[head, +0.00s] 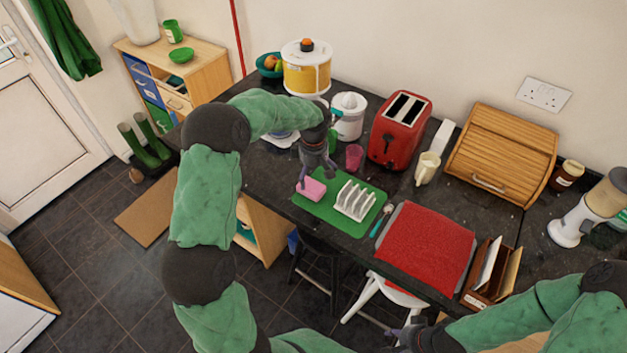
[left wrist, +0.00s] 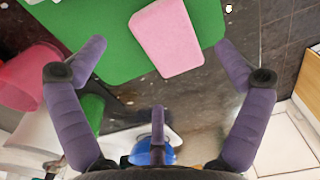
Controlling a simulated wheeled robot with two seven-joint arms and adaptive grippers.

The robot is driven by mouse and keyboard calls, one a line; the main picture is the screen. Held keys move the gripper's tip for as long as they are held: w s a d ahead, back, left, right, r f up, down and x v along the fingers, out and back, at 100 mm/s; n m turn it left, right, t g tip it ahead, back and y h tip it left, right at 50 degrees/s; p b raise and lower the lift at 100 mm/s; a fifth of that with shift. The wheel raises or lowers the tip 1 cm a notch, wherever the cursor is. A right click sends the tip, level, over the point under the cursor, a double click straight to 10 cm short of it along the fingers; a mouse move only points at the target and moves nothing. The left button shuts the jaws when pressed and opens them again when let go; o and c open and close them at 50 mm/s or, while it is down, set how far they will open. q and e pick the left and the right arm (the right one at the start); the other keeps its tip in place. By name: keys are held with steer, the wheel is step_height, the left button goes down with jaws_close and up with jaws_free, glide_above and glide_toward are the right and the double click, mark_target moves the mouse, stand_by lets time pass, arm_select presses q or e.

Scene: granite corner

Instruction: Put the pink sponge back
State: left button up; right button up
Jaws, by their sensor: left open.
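The pink sponge (head: 314,190) lies at the left end of the green mat (head: 345,222) on the dark counter. In the left wrist view the sponge (left wrist: 167,37) overlaps the edge of the green mat (left wrist: 110,30). My left gripper (head: 314,174) is open, pointing down just above the sponge. In its wrist view the fingertips (left wrist: 160,47) are spread to either side of the sponge, with gaps on both sides. My right gripper (head: 408,334) is low at the bottom of the head view, partly cut off, its fingers unclear.
A white toast rack (head: 355,201) stands on the mat beside the sponge. A red cloth (head: 425,248) and letter holder (head: 491,274) are to the right.

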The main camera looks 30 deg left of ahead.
mark_target(313, 183)
arm_select(q)
step_height(313, 183, up, 7)
steer(key=shift+r+p, duration=0.15)
steer(key=shift+p, duration=0.25)
stand_by(0.4)
